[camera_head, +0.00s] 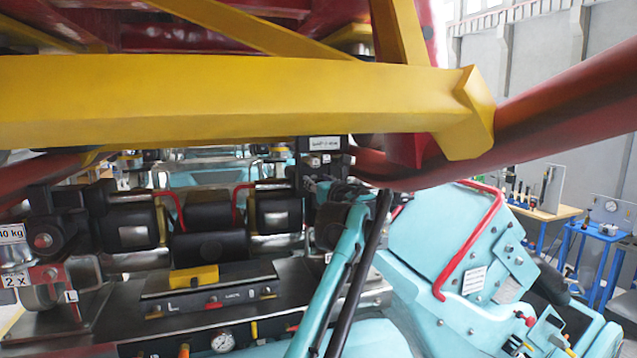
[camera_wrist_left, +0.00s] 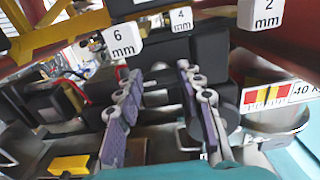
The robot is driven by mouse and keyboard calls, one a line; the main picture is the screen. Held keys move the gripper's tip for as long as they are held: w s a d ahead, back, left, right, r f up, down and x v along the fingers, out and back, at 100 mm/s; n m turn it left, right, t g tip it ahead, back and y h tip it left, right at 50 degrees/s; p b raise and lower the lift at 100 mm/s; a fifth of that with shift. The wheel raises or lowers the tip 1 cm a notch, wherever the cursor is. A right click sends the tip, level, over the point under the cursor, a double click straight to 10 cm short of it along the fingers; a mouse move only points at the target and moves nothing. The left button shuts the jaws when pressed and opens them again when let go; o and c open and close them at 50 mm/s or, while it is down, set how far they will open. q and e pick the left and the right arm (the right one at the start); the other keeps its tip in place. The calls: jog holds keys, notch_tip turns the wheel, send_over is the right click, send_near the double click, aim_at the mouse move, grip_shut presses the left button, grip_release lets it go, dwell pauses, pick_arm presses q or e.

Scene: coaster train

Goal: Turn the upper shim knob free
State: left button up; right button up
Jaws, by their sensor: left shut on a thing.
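My left gripper shows its two purple-padded fingers in the left wrist view (camera_wrist_left: 160,105), standing either side of a dark, block-like part (camera_wrist_left: 163,70). It is shut on this part, which looks like the upper shim knob, though the fingers and shadow hide its outline. White tags reading 6 mm (camera_wrist_left: 123,38), 4 mm (camera_wrist_left: 180,20) and 2 mm (camera_wrist_left: 268,12) are close by. In the head view, my left gripper (camera_head: 325,187) is small and dark beneath the yellow beam, and the knob cannot be made out there. My right gripper is not in view.
A thick yellow beam (camera_head: 230,100) crosses above the work area, with a red tube (camera_head: 570,105) to its right. Black rollers (camera_head: 205,215) and a panel with a gauge (camera_head: 223,342) lie below. A teal seat (camera_head: 425,235) with a red bar stands at right.

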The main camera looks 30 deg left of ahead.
pick_arm(q)
jog(key=n+p, duration=0.1)
jog(key=n, duration=0.2)
jog(key=shift+r+n, duration=0.1)
jog(key=shift+n, duration=0.2)
jog(key=n+p, duration=0.1)
jog(key=n, duration=0.3)
jog(key=shift+s+a+n, duration=0.1)
jog(key=shift+n, duration=0.2)
jog(key=shift+f+n+p, duration=0.15)
jog(key=shift+n+p, duration=0.25)
jog(key=shift+n, duration=2.05)
jog(key=shift+f+n+p, duration=0.15)
jog(key=shift+n+p, duration=0.2)
jog(key=shift+n, duration=2.1)
